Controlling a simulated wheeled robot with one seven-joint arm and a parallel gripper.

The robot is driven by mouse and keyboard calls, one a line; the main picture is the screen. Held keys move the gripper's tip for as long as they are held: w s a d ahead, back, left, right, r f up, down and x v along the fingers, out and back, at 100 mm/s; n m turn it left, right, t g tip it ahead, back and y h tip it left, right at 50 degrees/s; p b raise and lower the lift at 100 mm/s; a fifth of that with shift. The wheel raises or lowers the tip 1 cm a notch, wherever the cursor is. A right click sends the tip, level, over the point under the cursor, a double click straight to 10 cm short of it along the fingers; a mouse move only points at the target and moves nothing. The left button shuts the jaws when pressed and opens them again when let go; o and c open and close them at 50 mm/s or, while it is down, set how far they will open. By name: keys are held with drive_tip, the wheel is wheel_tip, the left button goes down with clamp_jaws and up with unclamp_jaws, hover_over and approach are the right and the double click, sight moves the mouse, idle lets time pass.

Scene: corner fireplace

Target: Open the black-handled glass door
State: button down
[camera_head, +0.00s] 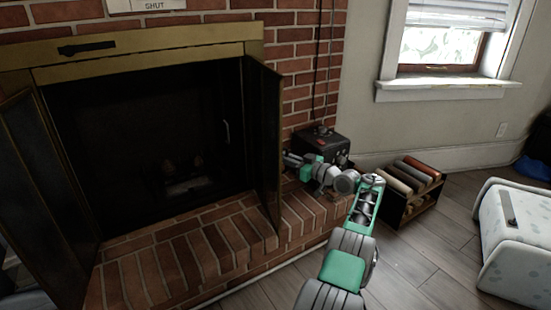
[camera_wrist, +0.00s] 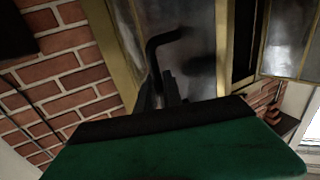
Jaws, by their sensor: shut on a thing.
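The fireplace's right glass door (camera_head: 265,140) stands swung outward over the brick hearth, seen at a steep angle. In the wrist view its glass (camera_wrist: 200,50) and brass-coloured frame are close. A bent black handle (camera_wrist: 155,55) sticks out from this door. My gripper (camera_head: 288,158) is at the door's right side, low above the hearth; in the wrist view its dark fingers (camera_wrist: 167,92) are closed on the handle's lower part. The handle is hidden behind the door in the head view. The left glass door (camera_head: 42,190) also stands open outward.
The brick hearth (camera_head: 190,260) juts out below the firebox. A black box (camera_head: 322,142) stands behind my gripper, and a rack of rolled items (camera_head: 412,185) is to its right. A white patterned seat (camera_head: 515,240) stands at far right. Wood floor between is clear.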

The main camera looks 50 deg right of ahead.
drive_tip(key=shift+s+d+f, duration=0.25)
drive_tip(key=shift+s+d, duration=0.1)
drive_tip(key=shift+s, duration=0.15)
drive_tip(key=c, duration=1.7)
unclamp_jaws()
drive_tip(key=shift+o, duration=1)
drive_tip(key=shift+w+a, duration=0.15)
drive_tip(key=shift+a, duration=0.05)
